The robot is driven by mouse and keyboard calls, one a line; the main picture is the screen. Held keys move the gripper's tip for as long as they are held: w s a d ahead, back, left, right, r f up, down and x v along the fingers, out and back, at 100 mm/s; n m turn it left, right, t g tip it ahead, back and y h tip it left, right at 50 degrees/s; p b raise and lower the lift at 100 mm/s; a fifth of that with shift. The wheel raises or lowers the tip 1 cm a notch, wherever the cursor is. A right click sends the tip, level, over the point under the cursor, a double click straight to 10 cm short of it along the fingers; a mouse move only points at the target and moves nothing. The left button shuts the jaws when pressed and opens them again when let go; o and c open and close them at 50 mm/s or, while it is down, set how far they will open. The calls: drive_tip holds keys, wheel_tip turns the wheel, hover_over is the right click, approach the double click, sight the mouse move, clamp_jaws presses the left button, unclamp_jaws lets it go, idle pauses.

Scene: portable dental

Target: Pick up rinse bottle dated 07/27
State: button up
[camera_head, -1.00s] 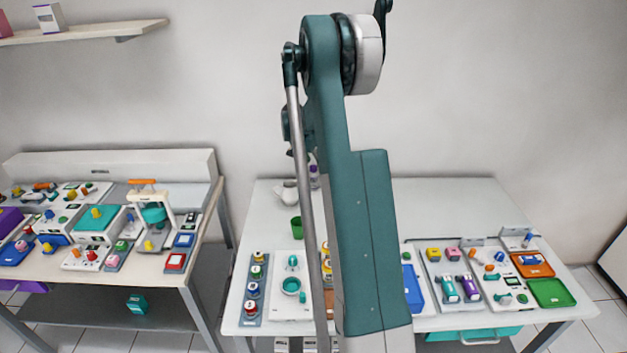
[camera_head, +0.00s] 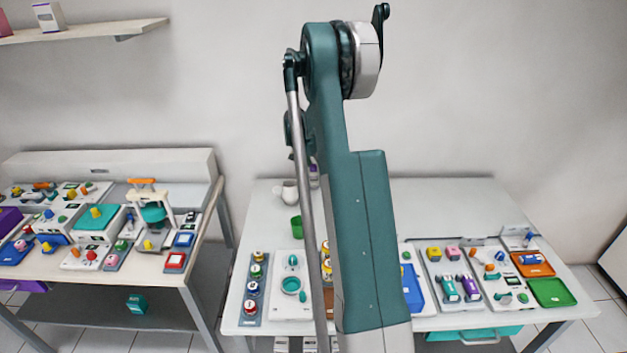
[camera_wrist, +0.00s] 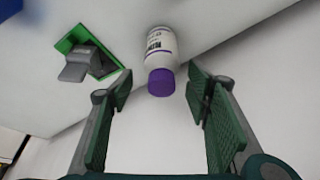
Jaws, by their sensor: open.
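A white bottle with a purple cap (camera_wrist: 162,60) shows in the wrist view, ahead of my gripper and between the lines of its fingers. Dark print shows on its label, but I cannot read a date. My gripper (camera_wrist: 158,100) is open and empty, with a green pad on each side. The bottle's cap end points towards me, and the bottle looks apart from both fingers. In the head view my arm hides most of the bottle; a small purple and white part (camera_head: 314,172) shows beside the arm at the back of the table.
A grey object on a green square (camera_wrist: 88,55) is left of the bottle in the wrist view. In the head view, a white jug (camera_head: 287,193) and a green cup (camera_head: 296,224) stand nearby. Trays of small items line the table's front. The back right of the table (camera_head: 440,205) is clear.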

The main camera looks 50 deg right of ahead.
sight(316, 174)
drive_tip(key=shift+f, duration=0.1)
drive_tip(key=shift+b+x, duration=0.6)
drive_tip(key=shift+x, duration=1.95)
drive_tip(key=shift+w, duration=0.1)
drive_tip(key=shift+c, duration=0.6)
drive_tip(key=c, duration=1)
